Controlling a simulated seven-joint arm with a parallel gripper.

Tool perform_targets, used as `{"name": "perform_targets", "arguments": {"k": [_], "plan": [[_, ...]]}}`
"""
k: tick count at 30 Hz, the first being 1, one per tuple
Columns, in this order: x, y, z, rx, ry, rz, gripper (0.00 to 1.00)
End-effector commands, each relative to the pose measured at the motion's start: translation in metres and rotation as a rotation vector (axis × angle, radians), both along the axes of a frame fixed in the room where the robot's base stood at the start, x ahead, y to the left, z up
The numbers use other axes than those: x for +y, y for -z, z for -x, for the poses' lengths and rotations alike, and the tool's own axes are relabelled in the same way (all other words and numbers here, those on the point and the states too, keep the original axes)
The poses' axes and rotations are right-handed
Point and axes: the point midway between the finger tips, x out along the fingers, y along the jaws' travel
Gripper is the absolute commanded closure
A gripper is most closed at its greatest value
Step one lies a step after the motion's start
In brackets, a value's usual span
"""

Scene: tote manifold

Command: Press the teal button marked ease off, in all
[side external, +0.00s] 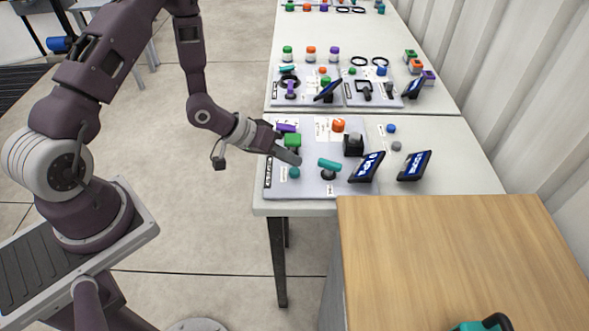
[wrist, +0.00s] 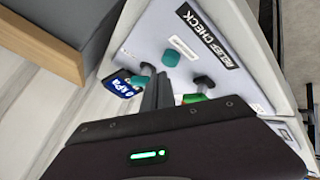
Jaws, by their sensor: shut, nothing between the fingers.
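The teal button (side external: 294,173) is a small round cap near the front left of the grey panel (side external: 309,191). It also shows in the wrist view (wrist: 170,58), just beyond the fingertips. My gripper (side external: 297,161) is shut and empty, its tips close above and behind the button in the side view. In the wrist view my gripper (wrist: 160,77) points toward the button; I cannot tell whether they touch. The button's marking is too small to read. A teal T-handle (side external: 329,164) stands to the right of the button.
A green block (side external: 292,140) and purple part (side external: 286,128) sit behind my gripper. An orange knob (side external: 338,125), black block (side external: 353,145) and two tilted displays (side external: 367,167) (side external: 413,165) stand rightward. A "RELIEF CHECK" label (wrist: 207,35) lies along the panel edge.

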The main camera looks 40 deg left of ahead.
Motion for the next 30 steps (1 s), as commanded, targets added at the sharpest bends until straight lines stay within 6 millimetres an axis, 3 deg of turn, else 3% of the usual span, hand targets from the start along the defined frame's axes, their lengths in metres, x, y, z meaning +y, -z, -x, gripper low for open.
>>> {"name": "perform_targets", "arguments": {"k": [7,21,30], "plan": [[0.000,-0.004,0.000,-0.001,-0.001,0.000,1.00],[0.000,-0.048,0.000,-0.001,0.000,0.001,1.00],[0.000,-0.050,0.000,0.000,0.000,0.000,1.00]]}}
